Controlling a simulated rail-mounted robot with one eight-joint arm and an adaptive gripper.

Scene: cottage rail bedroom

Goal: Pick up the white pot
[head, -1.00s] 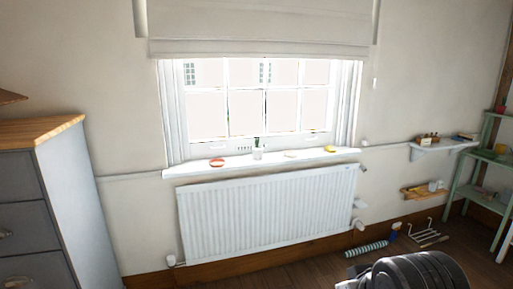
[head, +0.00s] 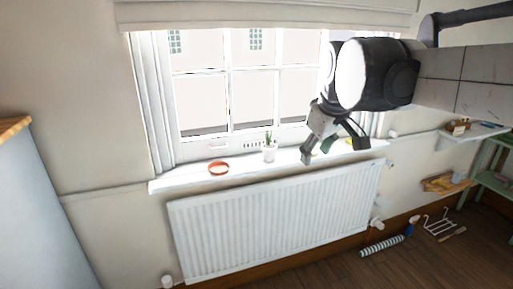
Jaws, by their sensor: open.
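The white pot (head: 269,154) stands upright on the white window sill, with a green plant in it. My gripper (head: 334,158) is open and empty in the head view. It points down, to the right of the pot and apart from it in the picture. Its fingers overlap the right part of the sill and partly hide what is there.
A red-rimmed dish (head: 218,168) sits on the window sill (head: 188,181) left of the pot. A yellow thing (head: 349,142) shows at the right end. A white radiator (head: 275,220) is below. A wall shelf (head: 472,137) with small items is at the right.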

